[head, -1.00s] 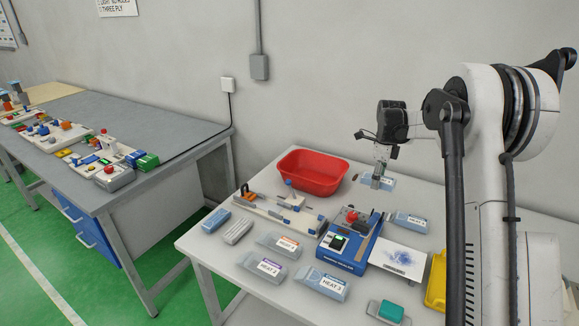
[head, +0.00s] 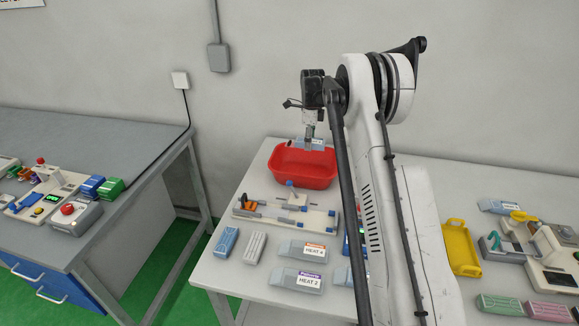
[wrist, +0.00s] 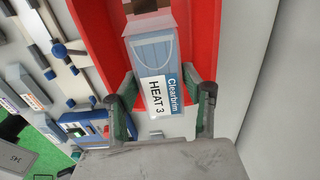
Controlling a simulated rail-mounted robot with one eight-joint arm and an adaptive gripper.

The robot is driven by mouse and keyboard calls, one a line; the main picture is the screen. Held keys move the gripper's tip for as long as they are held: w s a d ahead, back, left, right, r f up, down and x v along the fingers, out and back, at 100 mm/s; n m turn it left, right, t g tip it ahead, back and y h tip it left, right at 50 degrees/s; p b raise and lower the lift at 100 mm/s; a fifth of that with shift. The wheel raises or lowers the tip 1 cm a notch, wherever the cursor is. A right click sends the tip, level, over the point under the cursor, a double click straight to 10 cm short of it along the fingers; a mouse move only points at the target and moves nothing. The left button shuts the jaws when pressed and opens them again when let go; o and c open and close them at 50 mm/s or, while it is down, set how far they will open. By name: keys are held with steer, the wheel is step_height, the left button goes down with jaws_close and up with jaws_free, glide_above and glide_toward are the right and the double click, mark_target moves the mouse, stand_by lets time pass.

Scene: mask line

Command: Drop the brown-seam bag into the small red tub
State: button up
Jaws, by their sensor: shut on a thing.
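My gripper (head: 309,138) is shut on a pale blue-grey bag (wrist: 152,50) with a brown seam at its far end. Its label reads "HEAT 3 Clearbrim". In the head view the bag (head: 318,144) shows small under the fingers. The red tub (head: 302,178) stands at the back of the white table, and the bag is held above its back part. In the wrist view the tub (wrist: 205,35) spreads behind the bag on both sides, and the part of its inside behind the bag is hidden. The bag looks clear of the tub.
A white fixture board (head: 270,218) lies in front of the tub. Bags marked HEAT 4 (head: 300,251) and HEAT 2 (head: 297,281) lie nearer. A yellow tray (head: 461,255) is to the right. The wall is close behind the tub. My arm hides the table's middle.

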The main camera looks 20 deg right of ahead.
step_height(320, 180, down, 6)
steer(key=b, duration=0.1)
steer(key=shift+b, duration=0.3)
stand_by(0.3)
steer(key=o, duration=1.1)
steer(key=shift+r, duration=0.1)
step_height(320, 180, up, 12)
steer(key=shift+f, duration=0.1)
